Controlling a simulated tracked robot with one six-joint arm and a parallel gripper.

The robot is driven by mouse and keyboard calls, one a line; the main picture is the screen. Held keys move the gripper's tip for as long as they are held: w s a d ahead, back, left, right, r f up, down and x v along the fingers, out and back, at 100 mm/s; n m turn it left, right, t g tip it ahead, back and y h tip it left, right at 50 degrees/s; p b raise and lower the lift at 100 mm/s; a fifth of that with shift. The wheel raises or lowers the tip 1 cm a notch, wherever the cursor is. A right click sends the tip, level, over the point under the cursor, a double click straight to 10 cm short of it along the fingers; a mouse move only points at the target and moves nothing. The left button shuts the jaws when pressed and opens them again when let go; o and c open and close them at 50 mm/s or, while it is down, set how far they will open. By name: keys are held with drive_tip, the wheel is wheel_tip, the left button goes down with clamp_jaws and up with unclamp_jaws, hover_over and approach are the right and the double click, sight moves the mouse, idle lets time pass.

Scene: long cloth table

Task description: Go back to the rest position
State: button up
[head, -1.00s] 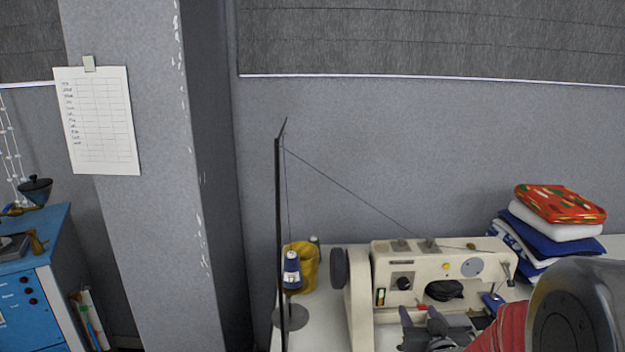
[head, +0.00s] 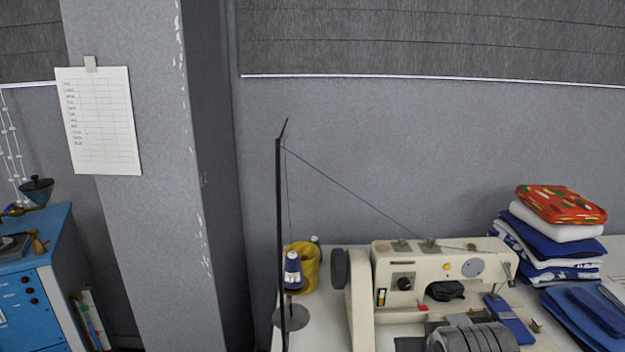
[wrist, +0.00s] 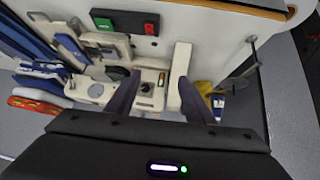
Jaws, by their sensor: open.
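My gripper (wrist: 160,78) shows in the wrist view with its two dark fingers spread apart. It is open, with nothing held between the fingers. The cream sewing machine (wrist: 148,92) lies beyond the fingers in that view, which looks turned over. In the head view a grey ribbed part of my arm (head: 478,338) shows at the bottom edge, in front of the sewing machine (head: 385,262). The fingers cannot be made out in the head view.
A thin thread stand (head: 279,220) with a blue-and-white spool (head: 292,268) stands left of the machine, near a yellow container (head: 309,270). Folded cloths (head: 555,245) are stacked at right, with blue cloth (head: 585,312) in front. A blue cabinet (head: 42,270) stands far left.

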drive_tip(key=s+a+r+g, duration=0.1)
drive_tip(key=s+a, duration=0.1)
drive_tip(key=s, duration=0.4)
drive_tip(key=s+a+g+y, duration=0.1)
drive_tip(key=s+a+g, duration=0.1)
drive_tip(key=s, duration=0.4)
drive_tip(key=shift+s+r+n, duration=0.3)
drive_tip(key=shift+s+r, duration=0.05)
drive_tip(key=shift+r, duration=0.05)
drive_tip(key=shift+c, duration=0.5)
